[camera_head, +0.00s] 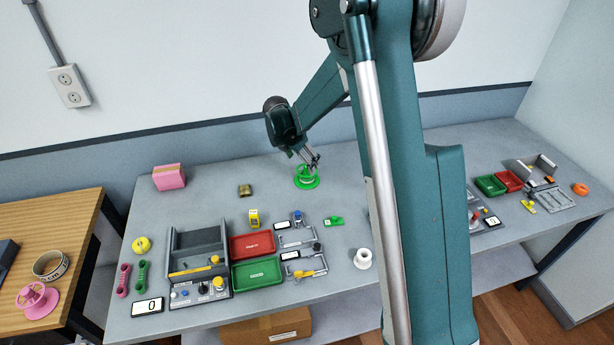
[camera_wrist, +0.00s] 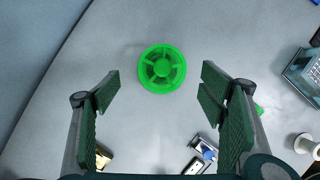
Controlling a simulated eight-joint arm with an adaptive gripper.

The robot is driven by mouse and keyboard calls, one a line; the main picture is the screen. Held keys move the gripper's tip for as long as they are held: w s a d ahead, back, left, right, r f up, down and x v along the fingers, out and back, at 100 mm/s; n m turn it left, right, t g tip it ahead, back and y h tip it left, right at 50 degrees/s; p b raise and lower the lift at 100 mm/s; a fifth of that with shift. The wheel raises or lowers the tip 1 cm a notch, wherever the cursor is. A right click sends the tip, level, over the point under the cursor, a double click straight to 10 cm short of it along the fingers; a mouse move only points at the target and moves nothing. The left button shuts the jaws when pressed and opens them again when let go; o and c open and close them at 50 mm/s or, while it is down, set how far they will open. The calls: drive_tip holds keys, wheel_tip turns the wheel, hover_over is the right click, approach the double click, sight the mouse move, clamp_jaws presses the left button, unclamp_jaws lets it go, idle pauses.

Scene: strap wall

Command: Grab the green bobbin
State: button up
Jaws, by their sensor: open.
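The green bobbin (camera_head: 306,181) stands on the grey table near its back, in the middle of the head view. In the wrist view the green bobbin (camera_wrist: 162,68) shows from above as a round flange with a spoked hub. My gripper (camera_head: 311,160) is just above the bobbin in the head view and hides part of it. In the wrist view my gripper (camera_wrist: 160,88) is open, with its fingers apart on the left and right. The bobbin lies between and slightly beyond the fingertips, with clear gaps on both sides. Nothing is held.
A white bobbin (camera_head: 363,258) stands nearer the table's front. A brass-coloured block (camera_head: 245,190) lies left of the green bobbin, and a small green part (camera_head: 334,221) lies in front. Red (camera_head: 252,245) and green (camera_head: 256,274) trays are at front left. Table around the bobbin is clear.

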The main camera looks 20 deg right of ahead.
sight(305, 166)
drive_tip(key=shift+x, duration=0.85)
drive_tip(key=shift+d+f, duration=0.1)
drive_tip(key=shift+x, duration=2.5)
drive_tip(key=shift+s, duration=0.15)
drive_tip(key=c, duration=1)
